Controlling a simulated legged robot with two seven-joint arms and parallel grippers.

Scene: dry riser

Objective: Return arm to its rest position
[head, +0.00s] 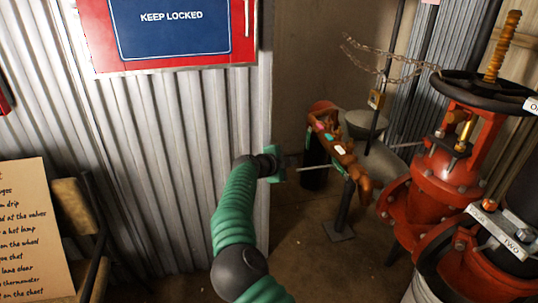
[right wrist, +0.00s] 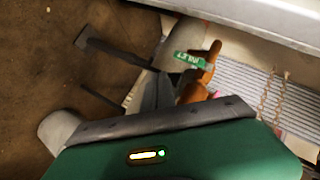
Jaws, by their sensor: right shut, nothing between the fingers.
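My right arm (head: 238,205) rises from the bottom middle of the head view with green sleeves and dark joints. My right gripper (head: 278,166) is at its end, in front of the corrugated wall's edge. It is shut and empty. It appears to the left of the orange-brown fitting on a stand; I cannot tell the gap between them. The right wrist view shows a green housing with a small lit bar along the bottom; the fingertips are not clear there. My left gripper is not in view.
An orange-brown fitting (head: 345,158) with a green tag stands on a dark post. Red valves (head: 448,185) with a black handwheel (head: 480,90) fill the right side. A red "KEEP LOCKED" cabinet (head: 245,55) hangs above. A written board (head: 30,235) stands at left.

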